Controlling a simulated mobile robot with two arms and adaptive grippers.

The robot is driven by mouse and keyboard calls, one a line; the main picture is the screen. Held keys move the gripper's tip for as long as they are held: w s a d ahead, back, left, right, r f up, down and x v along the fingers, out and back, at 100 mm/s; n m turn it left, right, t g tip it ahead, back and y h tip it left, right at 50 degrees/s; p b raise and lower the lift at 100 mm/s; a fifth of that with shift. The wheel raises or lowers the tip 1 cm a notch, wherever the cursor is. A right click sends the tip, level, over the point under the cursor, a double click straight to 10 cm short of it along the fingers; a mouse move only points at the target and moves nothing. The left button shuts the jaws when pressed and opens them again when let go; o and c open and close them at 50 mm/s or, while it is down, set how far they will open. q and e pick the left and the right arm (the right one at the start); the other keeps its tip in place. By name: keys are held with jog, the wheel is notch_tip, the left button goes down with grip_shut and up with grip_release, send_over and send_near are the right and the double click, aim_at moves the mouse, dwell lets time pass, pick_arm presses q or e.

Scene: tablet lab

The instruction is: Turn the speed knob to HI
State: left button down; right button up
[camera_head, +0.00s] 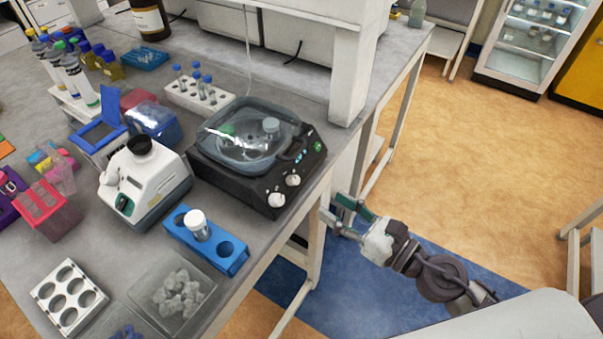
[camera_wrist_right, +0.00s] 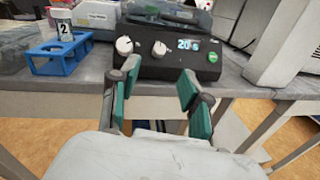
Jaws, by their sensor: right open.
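A black benchtop device (camera_head: 245,185) with a clear domed lid stands at the table's edge. Its sloped front panel carries two white knobs, a left one (camera_head: 276,199) and a right one (camera_head: 293,180). In the right wrist view the left knob (camera_wrist_right: 124,45) and right knob (camera_wrist_right: 159,49) sit beside a lit display (camera_wrist_right: 187,44) and a green button (camera_wrist_right: 212,57). The knob labels are too small to read. My right gripper (camera_head: 338,212) is open and empty, off the table edge, apart from the panel and pointing at it. My left gripper is out of view.
A blue rack (camera_head: 232,265) with a white-capped vial stands left of the device, near the edge. A white microscope-like instrument (camera_head: 145,182) and a tube rack (camera_head: 190,97) are close by. A white table post (camera_head: 352,75) rises behind it.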

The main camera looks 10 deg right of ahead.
aim_at(297, 182)
jog(key=p+x, duration=0.3)
jog(key=x, duration=0.4)
jog(key=shift+w+a+r, duration=0.15)
jog(key=shift+w+a, duration=0.1)
jog(key=shift+w, duration=0.05)
jog(key=shift+w+a+p, duration=0.3)
jog(key=shift+w+p, duration=0.1)
jog(key=shift+w, duration=0.05)
grip_shut()
